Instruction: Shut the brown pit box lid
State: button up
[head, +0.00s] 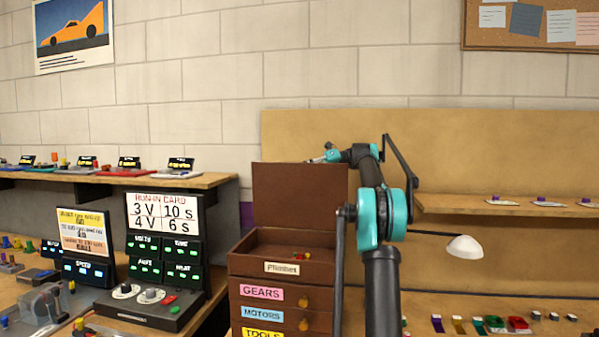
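The brown pit box (278,268) stands on the bench with a white handwritten label on its front. Its lid (290,197) is open and stands upright at the back of the box. A few small red and green items lie in the open top. My gripper (322,158) is at the top edge of the lid, near its right half. It is small in the view, so I cannot tell whether it touches the lid or whether its fingers are open.
Drawers labelled gears, motors and tools sit below the open top. A black run-in card station (160,260) stands left of the box. A white lamp head (464,247) hangs at right, and small parts (495,324) line the bench below it.

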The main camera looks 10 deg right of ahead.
jog(key=shift+c, duration=0.3)
grip_shut()
jog(key=shift+s+a, duration=0.1)
jog(key=shift+a, duration=0.05)
